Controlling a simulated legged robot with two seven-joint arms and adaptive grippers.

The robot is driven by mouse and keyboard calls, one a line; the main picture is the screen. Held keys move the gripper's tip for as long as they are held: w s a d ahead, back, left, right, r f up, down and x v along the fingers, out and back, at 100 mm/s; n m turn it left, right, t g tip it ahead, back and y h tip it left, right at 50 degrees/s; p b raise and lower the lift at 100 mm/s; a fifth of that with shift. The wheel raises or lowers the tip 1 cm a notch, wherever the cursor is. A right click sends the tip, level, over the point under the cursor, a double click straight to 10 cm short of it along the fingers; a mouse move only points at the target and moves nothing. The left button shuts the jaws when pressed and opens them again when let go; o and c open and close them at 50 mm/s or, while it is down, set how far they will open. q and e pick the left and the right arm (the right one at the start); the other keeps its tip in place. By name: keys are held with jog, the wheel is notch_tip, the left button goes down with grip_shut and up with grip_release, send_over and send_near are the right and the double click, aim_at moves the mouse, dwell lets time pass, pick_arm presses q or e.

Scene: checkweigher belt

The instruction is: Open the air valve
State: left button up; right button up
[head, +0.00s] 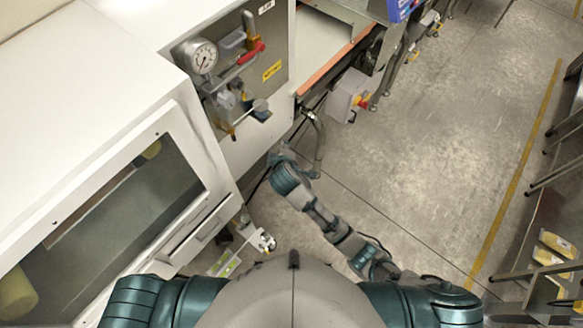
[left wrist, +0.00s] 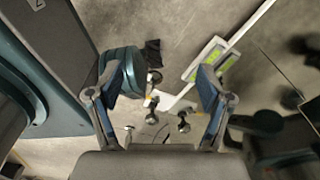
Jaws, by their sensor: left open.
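The air valve's red lever (head: 251,52) is on a grey panel (head: 275,47) on the front of the white cabinet. The lever slants up to the right, roughly along the pipe beside it. A round pressure gauge (head: 204,57) sits to its left. In the left wrist view my left gripper (left wrist: 158,76) is open and empty over the floor, with nothing between its fingers. My right arm reaches up towards the cabinet corner, its end (head: 282,157) below and apart from the valve; its fingers are too unclear to read.
A white cabinet with a window (head: 130,205) fills the left. A conveyor (head: 335,50) and a grey box with a red-yellow button (head: 350,96) stand right of the panel. A green-labelled part (head: 224,263) is low beside the cabinet.

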jog(key=s+d+f+m+g+b, duration=0.1)
jog(key=d+f, duration=0.2)
jog(key=f, duration=0.6)
jog(key=shift+s+m, duration=0.15)
jog(key=shift+m, duration=0.25)
